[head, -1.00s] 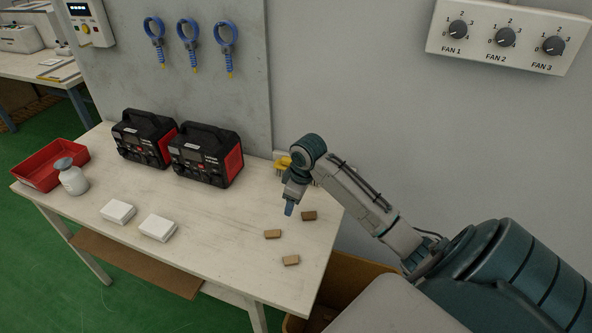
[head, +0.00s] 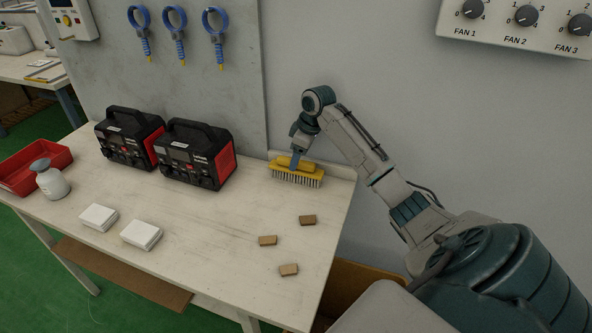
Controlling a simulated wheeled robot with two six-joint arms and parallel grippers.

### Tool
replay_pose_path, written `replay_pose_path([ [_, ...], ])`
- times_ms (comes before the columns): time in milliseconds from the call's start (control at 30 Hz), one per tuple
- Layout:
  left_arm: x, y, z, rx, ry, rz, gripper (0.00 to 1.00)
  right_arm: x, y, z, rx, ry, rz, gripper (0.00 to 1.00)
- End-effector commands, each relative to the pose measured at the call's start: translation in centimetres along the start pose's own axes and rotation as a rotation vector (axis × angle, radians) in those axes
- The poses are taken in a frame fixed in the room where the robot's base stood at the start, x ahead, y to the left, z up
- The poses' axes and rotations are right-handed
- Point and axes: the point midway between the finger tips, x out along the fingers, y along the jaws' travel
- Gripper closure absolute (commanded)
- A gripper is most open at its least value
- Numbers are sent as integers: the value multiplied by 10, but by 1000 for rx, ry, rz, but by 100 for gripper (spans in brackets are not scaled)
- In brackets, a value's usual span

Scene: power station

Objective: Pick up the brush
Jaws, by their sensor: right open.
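The brush (head: 309,179) is yellow with pale bristles pointing down. It stands at the back right of the white table (head: 215,227), close to the wall. My right gripper (head: 295,163) points down at the brush's yellow top, with its fingertips at or just over it. The jaws are open; whether they touch the brush or straddle its handle is too small to tell. The gripper hides part of the brush's top. My left gripper is not in view.
Several small brown blocks (head: 268,240) lie at the table's right front. Two black-and-red power units (head: 194,158) stand left of the brush. The table's middle is clear.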

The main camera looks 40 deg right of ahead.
Motion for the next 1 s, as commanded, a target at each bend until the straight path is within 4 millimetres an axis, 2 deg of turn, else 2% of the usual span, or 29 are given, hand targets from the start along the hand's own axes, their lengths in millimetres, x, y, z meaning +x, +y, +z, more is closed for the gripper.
replay_pose_path([
  [167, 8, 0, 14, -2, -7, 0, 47, 27, -6, 1, 2, -2, -4, 38],
  [300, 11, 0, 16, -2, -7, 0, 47, 43, -5, 1, 1, -1, -2, 38],
  [567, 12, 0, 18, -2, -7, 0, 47, 47, -5, 1, 0, -1, 1, 38],
  [600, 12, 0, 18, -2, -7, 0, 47, 47, -5, 1, 0, -1, 1, 40],
  [800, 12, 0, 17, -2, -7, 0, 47, 47, -5, 1, 0, -1, 1, 79],
  [1000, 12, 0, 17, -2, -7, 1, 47, 47, -5, 1, 0, 0, 1, 80],
])
